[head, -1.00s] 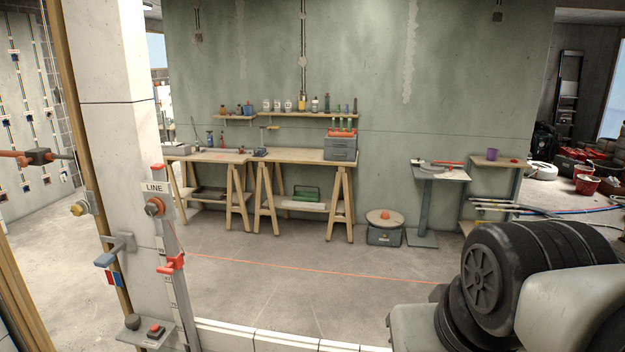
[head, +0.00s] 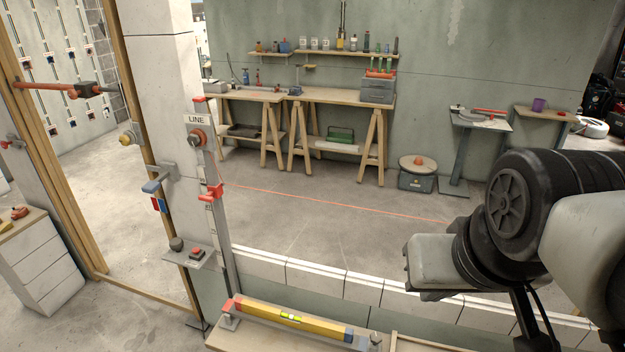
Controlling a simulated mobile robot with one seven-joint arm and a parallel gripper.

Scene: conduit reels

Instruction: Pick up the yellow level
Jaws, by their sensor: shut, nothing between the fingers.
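The yellow level (head: 295,320) lies lengthwise on a narrow wooden ledge (head: 245,340) at the bottom centre of the head view. It has a red end at the left, a bright green-yellow vial in the middle and a blue end at the right. Small brackets stand at both of its ends; I cannot tell whether they touch it. Part of my arm fills the right side, to the right of the level and apart from it. My gripper's fingertips are not visible in this view.
A low white block wall (head: 362,285) runs behind the ledge. A post with a LINE sign (head: 197,119) and red clamps rises left of the level. A workbench (head: 335,96), a tool shelf and small stands are at the back. Open concrete floor (head: 300,205) lies between.

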